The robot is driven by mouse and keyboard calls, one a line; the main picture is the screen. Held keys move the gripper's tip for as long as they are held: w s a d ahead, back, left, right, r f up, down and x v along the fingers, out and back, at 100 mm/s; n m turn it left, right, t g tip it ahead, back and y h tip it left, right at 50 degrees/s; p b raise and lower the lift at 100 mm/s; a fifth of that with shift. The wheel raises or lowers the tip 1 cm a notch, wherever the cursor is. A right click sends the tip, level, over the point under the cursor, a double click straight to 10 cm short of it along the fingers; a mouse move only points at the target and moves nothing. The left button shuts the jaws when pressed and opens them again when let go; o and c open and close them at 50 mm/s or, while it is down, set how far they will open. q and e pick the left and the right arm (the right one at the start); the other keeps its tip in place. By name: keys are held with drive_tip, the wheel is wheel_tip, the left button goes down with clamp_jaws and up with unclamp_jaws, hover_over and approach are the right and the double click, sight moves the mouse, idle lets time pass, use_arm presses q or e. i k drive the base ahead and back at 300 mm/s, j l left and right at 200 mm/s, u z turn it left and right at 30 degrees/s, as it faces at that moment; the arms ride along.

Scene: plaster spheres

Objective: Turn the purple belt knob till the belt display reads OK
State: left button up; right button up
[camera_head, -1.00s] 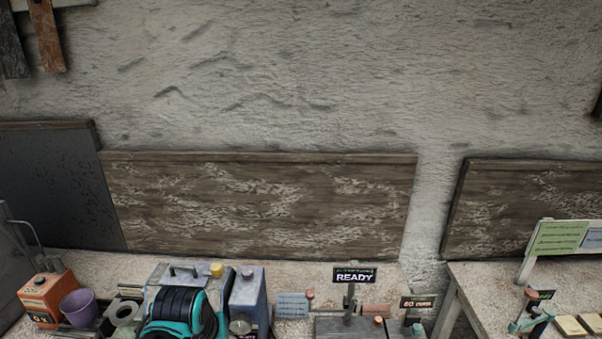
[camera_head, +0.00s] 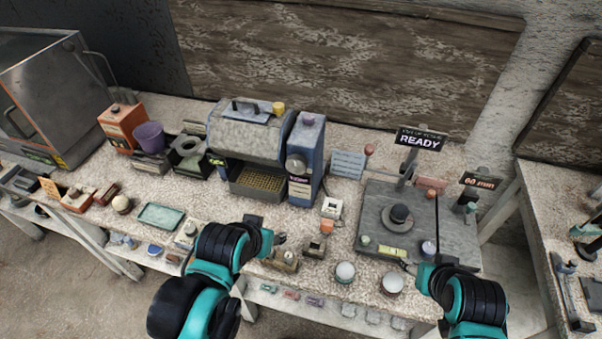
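Another small purple knob (camera_head: 309,118) is on top of a blue upright box (camera_head: 307,150). I cannot tell which is the belt knob. My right gripper (camera_head: 408,267) is just left of and in front of the grey machine's purple knob. My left gripper (camera_head: 279,239) is over the table front, left of that machine. Both gripper openings are too small to judge.
A sign (camera_head: 421,140) reads READY and another (camera_head: 480,181) reads 60 mm. Two pale spheres (camera_head: 345,271) (camera_head: 392,282) stand on holders at the front edge. A blue-grey drum machine (camera_head: 250,130), a green tray (camera_head: 160,216) and a purple cup (camera_head: 149,136) stand to the left.

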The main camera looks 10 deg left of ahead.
sight(307, 118)
drive_tip(key=l+u, duration=0.45)
drive_tip(key=k+l+u, duration=0.1)
drive_tip(key=u, duration=0.4)
drive_tip(key=l, duration=0.1)
